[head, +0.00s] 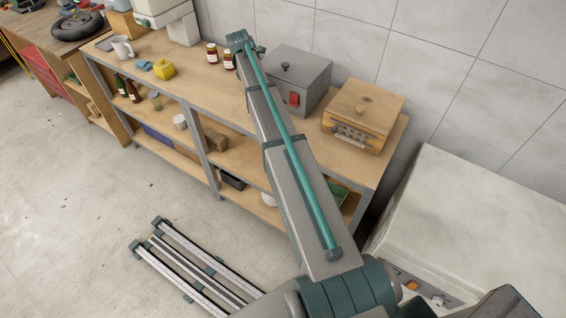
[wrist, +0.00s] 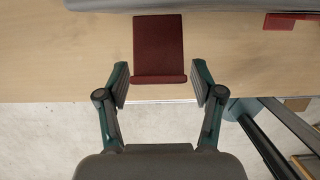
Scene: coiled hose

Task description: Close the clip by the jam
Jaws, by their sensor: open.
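The dark red clip (wrist: 158,48) shows in the wrist view as a flat plate with a raised lip at its near end. It stands out from the grey box (wrist: 200,4) over the wooden top. My gripper (wrist: 161,78) is open, with one finger on each side of the clip's near end and a gap on both sides. In the head view, two jam jars (head: 220,56) stand left of the grey metal box (head: 305,78). My arm crosses in front of the box's left part, and hides this clip and my gripper there.
A second red clip (wrist: 290,20) is on the box to the right, also visible in the head view (head: 293,98). A wooden box (head: 362,112) stands farther right on the workbench (head: 190,82). A yellow object (head: 165,69) and a mug (head: 122,47) stand left.

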